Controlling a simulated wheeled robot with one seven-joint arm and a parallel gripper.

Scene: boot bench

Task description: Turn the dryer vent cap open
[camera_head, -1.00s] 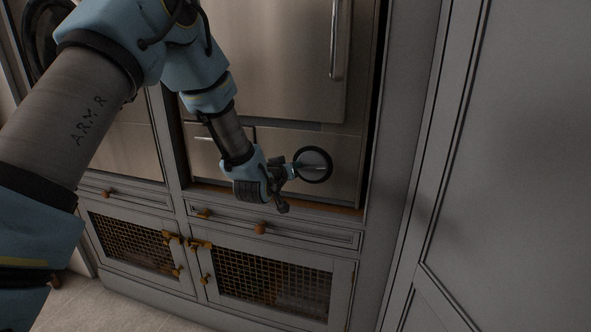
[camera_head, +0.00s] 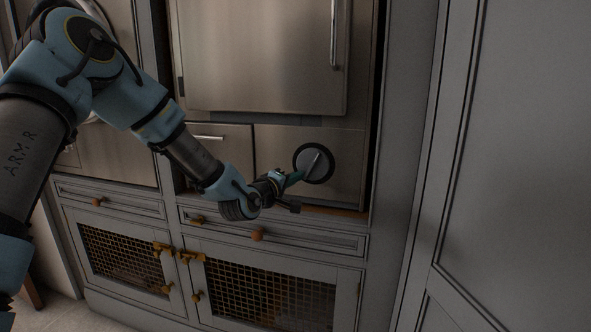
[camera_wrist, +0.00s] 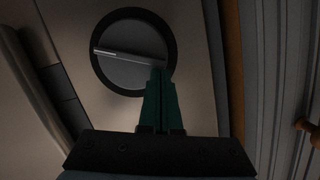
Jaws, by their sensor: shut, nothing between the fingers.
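The dryer vent cap (camera_head: 325,167) is a round grey disc with a black rim and a raised straight bar across its face. It sits on the steel lower front panel. In the head view its bar slants up to the right. The cap also shows in the wrist view (camera_wrist: 128,72), its bar running nearly level and dipping slightly right. My gripper (camera_head: 299,176) is shut and empty, reaching the cap's lower left side. In the wrist view my green fingers (camera_wrist: 160,76) overlap the rim by the bar's right end. I cannot tell whether they touch it.
A steel door with a vertical handle (camera_head: 334,40) is above the cap. A wooden-knobbed drawer (camera_head: 310,240) and mesh-fronted cabinet doors (camera_head: 270,300) lie below. A tall grey panel (camera_head: 510,150) stands on the right.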

